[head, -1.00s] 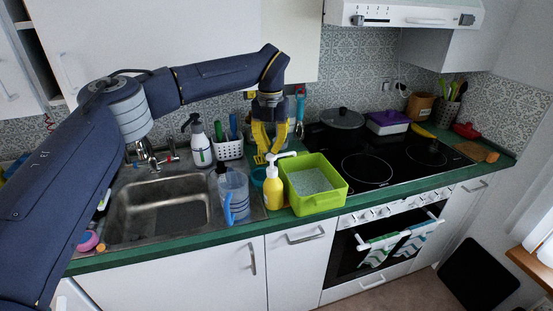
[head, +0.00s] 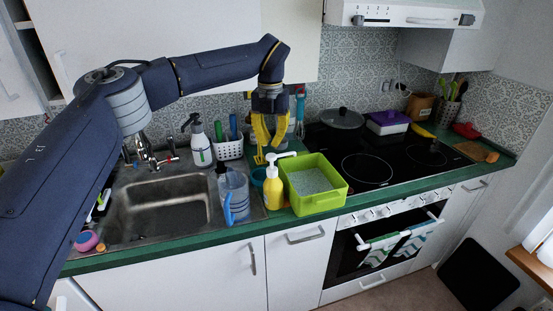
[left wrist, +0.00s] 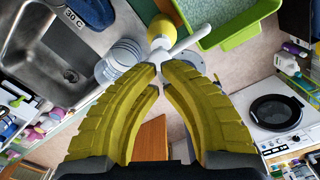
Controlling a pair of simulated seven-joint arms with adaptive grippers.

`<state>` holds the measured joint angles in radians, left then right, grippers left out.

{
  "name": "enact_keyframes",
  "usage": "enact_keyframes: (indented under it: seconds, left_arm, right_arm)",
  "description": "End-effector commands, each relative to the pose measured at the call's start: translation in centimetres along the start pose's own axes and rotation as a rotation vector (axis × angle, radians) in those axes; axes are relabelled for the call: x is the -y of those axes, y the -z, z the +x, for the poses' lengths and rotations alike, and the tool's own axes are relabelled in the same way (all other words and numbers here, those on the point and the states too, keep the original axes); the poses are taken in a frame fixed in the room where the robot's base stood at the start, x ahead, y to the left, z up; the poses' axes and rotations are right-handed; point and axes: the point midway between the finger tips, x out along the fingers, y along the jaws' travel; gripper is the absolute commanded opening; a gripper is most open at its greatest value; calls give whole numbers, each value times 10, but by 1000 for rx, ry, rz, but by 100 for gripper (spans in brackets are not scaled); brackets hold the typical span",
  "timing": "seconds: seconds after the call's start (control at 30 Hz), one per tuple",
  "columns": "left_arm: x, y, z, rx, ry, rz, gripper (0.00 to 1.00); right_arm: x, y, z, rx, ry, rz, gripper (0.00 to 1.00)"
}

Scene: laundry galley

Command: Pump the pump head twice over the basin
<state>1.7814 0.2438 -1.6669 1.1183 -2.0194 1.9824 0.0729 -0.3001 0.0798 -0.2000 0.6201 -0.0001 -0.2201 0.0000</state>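The yellow pump bottle with a white pump head (head: 284,156) stands upright on the counter, touching or close to the lime-green basin (head: 318,205). The basin holds grey speckled material. In the left wrist view the white pump head (left wrist: 190,41) shows just beyond my fingertips, with the basin (left wrist: 240,28) behind it. My left gripper (head: 268,144) points down, above and behind the pump head, and appears apart from it. Its yellow fingers converge, with tips nearly together and nothing between them (left wrist: 160,66). My right gripper is out of view.
A clear blue jug (head: 236,193) stands left of the bottle, beside the steel sink (head: 158,208). A white spray bottle (head: 200,148) and white utensil holder (head: 229,149) stand behind. The black hob (head: 385,160) lies to the right.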

Motion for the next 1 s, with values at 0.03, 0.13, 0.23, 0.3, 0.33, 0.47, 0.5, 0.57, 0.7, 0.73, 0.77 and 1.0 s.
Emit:
enact_keyframes:
  seconds: [0.03, 0.13, 0.23, 0.3, 0.33, 0.47, 0.5, 0.57, 0.7, 0.73, 0.77, 1.0]
  left_arm:
    - [0, 0, -5, 2, -1, -1, 0]
    - [0, 0, -14, 2, -2, 0, 0]
    - [0, 0, -22, 1, -1, 0, 0]
    - [0, 0, -28, 2, -1, 0, 0]
    - [0, 0, -31, 3, -1, 0, 0]
    - [0, 0, -41, 2, -1, 0, 0]
    - [0, 0, -44, 2, -1, 0, 0]
    - [0, 0, -47, 1, -1, 0, 0]
    - [0, 0, -52, 0, -1, 0, 0]
    - [0, 0, -52, 0, -1, 0, 0]
    - [0, 0, -52, 0, -1, 0, 0]
    - [0, 0, -53, 0, -1, 0, 0]
  right_arm:
    - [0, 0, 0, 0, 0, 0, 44]
    - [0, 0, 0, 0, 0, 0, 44]
    - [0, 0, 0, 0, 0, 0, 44]
    - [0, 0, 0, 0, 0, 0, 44]
    - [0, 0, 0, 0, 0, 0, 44]
    - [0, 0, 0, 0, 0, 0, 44]
    - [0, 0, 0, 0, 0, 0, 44]
    - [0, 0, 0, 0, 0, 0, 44]
    - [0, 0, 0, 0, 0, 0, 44]
    - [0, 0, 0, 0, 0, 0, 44]
    - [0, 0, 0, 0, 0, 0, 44]
    - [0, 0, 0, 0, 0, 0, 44]
